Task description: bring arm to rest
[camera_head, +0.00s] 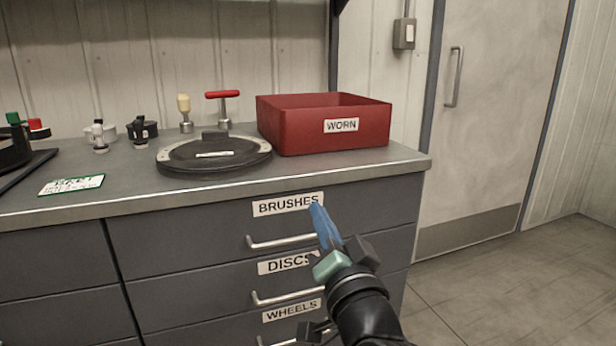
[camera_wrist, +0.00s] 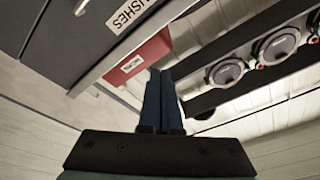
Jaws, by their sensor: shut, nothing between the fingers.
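My gripper (camera_head: 318,212) is in front of the grey drawer cabinet (camera_head: 180,245) in the head view, with its blue fingers pointing up. It overlaps the drawers labelled BRUSHES and DISCS in that view. In the wrist view the two fingers of my gripper (camera_wrist: 158,75) lie together, shut with nothing between them. My black arm comes in from the bottom of the head view. The gap between the fingers and the cabinet front cannot be judged exactly.
A red bin (camera_head: 300,133) labelled WORN stands on the worktop's right end. Left of it are a round black disc unit (camera_head: 210,165), a red-handled tool (camera_head: 224,108) and small black parts (camera_head: 142,130). Drawer handles (camera_head: 282,242) stick out. Open floor (camera_head: 500,280) lies right.

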